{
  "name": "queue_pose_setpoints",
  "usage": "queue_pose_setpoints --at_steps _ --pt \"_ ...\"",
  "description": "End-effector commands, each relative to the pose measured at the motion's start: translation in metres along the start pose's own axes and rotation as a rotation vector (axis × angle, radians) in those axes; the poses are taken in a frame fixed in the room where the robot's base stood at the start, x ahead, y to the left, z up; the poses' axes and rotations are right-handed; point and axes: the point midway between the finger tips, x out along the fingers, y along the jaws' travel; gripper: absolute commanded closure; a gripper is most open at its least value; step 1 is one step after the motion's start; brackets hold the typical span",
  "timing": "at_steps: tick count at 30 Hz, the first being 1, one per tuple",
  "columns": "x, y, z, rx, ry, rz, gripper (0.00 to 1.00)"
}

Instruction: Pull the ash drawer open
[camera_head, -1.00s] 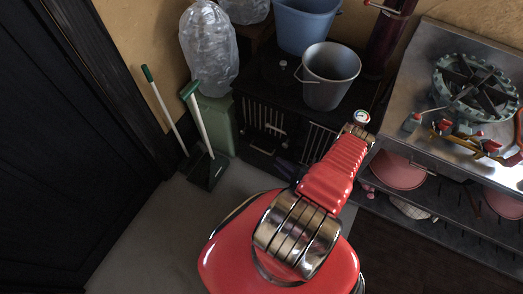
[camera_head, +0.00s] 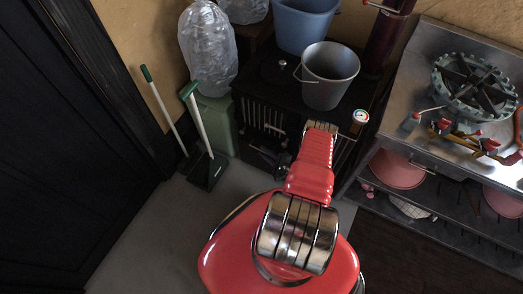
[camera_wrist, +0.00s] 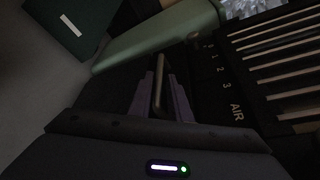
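The black stove (camera_head: 262,82) stands against the wall, with pale vertical grille bars on its front. A dull brass bar handle (camera_wrist: 159,84) lies between the two purplish fingers of my gripper (camera_wrist: 162,97). The fingers stand apart with dark gaps beside the bar, so my gripper looks open around it. In the head view my gripper (camera_head: 268,158) is a dark shape low at the stove front. The ash drawer's outline is too dark to make out.
A green canister (camera_head: 217,118), a dustpan (camera_head: 208,172) and a broom stand left of the stove. A grey bucket (camera_head: 328,78) and a blue tub (camera_head: 304,24) sit above. A metal burner bench (camera_head: 430,90) is at right. Grey floor (camera_head: 150,215) is clear at left.

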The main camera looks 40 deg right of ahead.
Motion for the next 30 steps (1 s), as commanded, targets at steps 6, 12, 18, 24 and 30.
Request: queue_pose_setpoints --at_steps 6,12,18,24,30 --pt "0.021 0.001 0.001 0.000 -0.002 0.001 0.83" --pt "0.025 0.000 0.000 0.000 0.000 0.000 0.83" --pt "0.024 0.000 0.000 0.000 0.000 0.000 0.85" --pt "0.025 0.000 0.000 0.000 -0.001 0.000 0.99" --pt "0.025 0.000 0.001 -0.001 -0.002 0.000 1.00"
